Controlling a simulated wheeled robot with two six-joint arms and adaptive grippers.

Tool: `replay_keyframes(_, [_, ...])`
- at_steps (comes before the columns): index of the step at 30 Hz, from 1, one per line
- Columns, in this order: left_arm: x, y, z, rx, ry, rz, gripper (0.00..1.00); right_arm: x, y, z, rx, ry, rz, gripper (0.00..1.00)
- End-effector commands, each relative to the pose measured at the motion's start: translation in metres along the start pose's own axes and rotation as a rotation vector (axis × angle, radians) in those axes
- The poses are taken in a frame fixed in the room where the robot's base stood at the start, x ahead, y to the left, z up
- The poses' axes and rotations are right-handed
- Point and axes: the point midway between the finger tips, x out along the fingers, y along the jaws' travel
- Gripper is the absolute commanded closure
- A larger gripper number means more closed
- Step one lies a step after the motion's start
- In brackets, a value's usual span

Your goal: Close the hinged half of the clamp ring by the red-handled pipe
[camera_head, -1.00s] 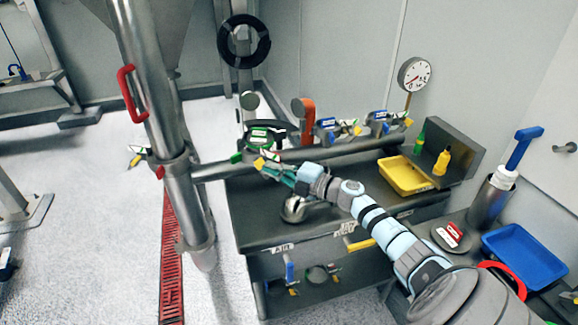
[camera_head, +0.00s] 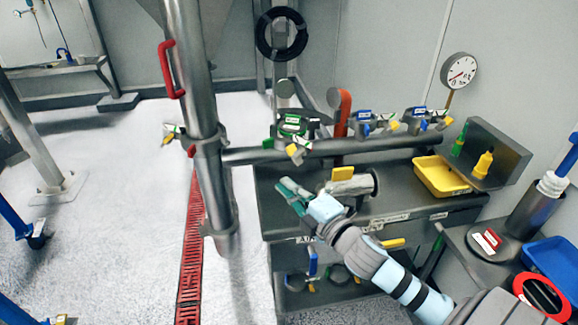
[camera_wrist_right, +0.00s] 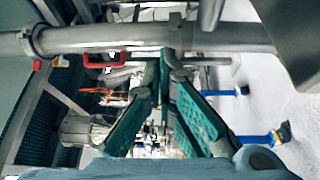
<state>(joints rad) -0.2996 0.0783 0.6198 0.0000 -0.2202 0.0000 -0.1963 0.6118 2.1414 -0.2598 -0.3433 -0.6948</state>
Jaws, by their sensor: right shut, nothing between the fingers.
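The steel pipe with the red handle (camera_head: 168,70) stands upright left of centre in the head view. A collar sits around it where the horizontal pipe (camera_head: 365,147) meets it. A small clamp part (camera_head: 172,131) with a yellow end sticks out on its left. Another clamp part with a yellow piece (camera_head: 297,151) sits at the horizontal pipe, below a green-labelled piece (camera_head: 291,124). I cannot tell which half is hinged or how far open it is. My right gripper (camera_head: 286,190) is shut and empty, below the horizontal pipe and apart from the clamp parts. It also shows in the wrist view (camera_wrist_right: 166,62).
The dark bench (camera_head: 390,208) holds a steel cylinder (camera_head: 360,185) with a yellow handle and a yellow tray (camera_head: 440,178). Several labelled clamps stand along the horizontal pipe. A gauge (camera_head: 459,70) is at the back right.

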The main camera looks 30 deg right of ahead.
Motion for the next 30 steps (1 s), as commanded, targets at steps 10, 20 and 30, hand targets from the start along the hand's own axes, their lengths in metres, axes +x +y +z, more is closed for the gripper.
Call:
replay_keyframes(10, [-0.004,-0.002,0.0,0.001,0.0,-0.002,0.39,0.043,-0.007,0.016,-0.031,-0.06,-0.045,1.0])
replay_keyframes(20, [0.003,-0.001,0.0,0.001,0.0,-0.001,0.39,0.103,-0.011,0.031,-0.038,-0.057,-0.05,1.0])
replay_keyframes(30, [0.005,-0.001,0.0,0.001,0.0,-0.001,0.39,0.108,-0.009,0.058,-0.035,-0.057,-0.048,1.0])
